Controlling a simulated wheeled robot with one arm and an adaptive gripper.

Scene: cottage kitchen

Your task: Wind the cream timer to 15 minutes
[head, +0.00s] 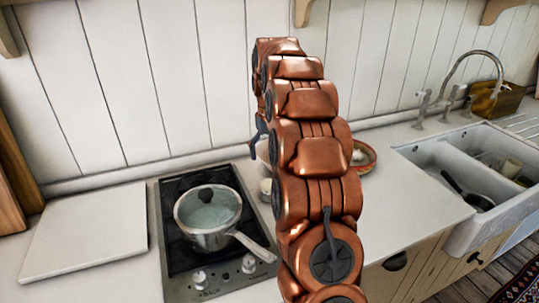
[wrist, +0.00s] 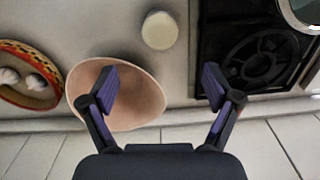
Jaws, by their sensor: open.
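A small round cream object (wrist: 159,30), which looks like the timer, stands on the counter near the top middle of the wrist view. Its dial marks cannot be read. In the head view, a small pale round thing (head: 266,187) shows beside the hob, partly hidden by my arm. My gripper (wrist: 160,84) is open and empty, its two dark fingers wide apart. In the wrist view the timer lies beyond the fingertips, between their lines. In the head view my arm hides most of the gripper.
A pinkish bowl (wrist: 135,110) lies partly behind the left finger. A patterned dish (wrist: 32,96) with white items is farther left. The hob (wrist: 258,60) is to the right, bearing a lidded pot (head: 208,212). A white board (head: 88,235) and a sink (head: 475,165) flank the area.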

